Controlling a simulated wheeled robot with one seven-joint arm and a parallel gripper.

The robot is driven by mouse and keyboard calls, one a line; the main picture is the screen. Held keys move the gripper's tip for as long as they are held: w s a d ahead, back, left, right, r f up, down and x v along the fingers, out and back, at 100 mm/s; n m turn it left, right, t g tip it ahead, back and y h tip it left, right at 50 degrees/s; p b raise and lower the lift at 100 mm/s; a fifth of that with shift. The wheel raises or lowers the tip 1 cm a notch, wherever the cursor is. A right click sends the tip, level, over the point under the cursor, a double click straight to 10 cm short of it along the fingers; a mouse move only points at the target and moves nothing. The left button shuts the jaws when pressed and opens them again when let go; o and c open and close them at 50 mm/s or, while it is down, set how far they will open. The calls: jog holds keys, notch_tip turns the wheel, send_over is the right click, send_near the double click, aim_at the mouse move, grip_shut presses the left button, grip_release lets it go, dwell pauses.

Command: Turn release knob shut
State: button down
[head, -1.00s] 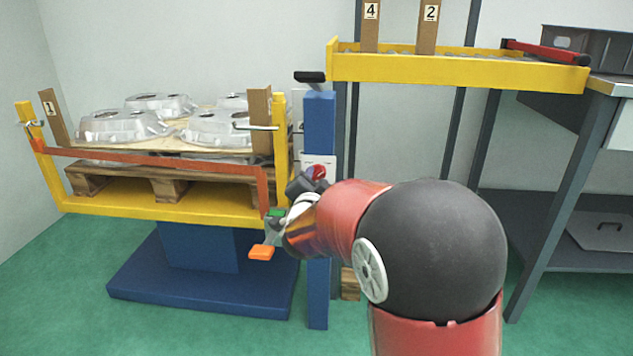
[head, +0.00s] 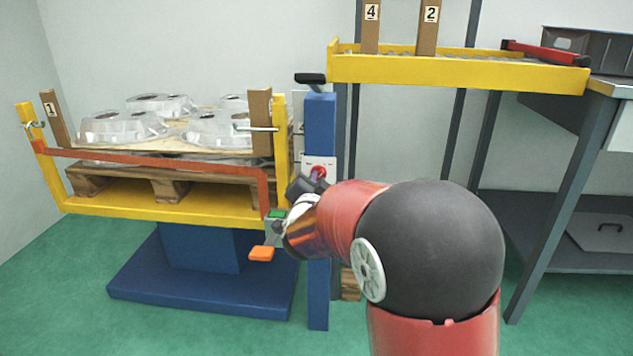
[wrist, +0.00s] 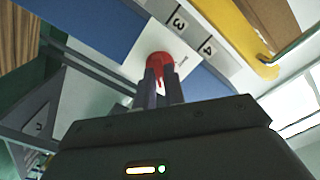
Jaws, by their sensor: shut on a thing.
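The red release knob (wrist: 158,62) sits on a white plate (wrist: 136,70) with printed marks, fixed to the blue post (head: 319,130). The knob also shows in the head view (head: 318,173), just beyond my gripper. In the wrist view my gripper (wrist: 160,78) has both fingers on the knob, one at each side, and is shut on it. The fingers cover part of the knob, so its exact turn angle is hard to tell.
A yellow lift table (head: 150,207) with a pallet of castings (head: 125,127) stands left of the post. A red bar (head: 150,160) crosses its front. A yellow rack (head: 450,70) is at upper right. An orange pedal (head: 261,254) is below my wrist.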

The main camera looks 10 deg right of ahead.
jog(key=shift+n+p, duration=3.7)
jog(key=shift+n, duration=4.8)
jog(key=c, duration=1.5)
grip_release()
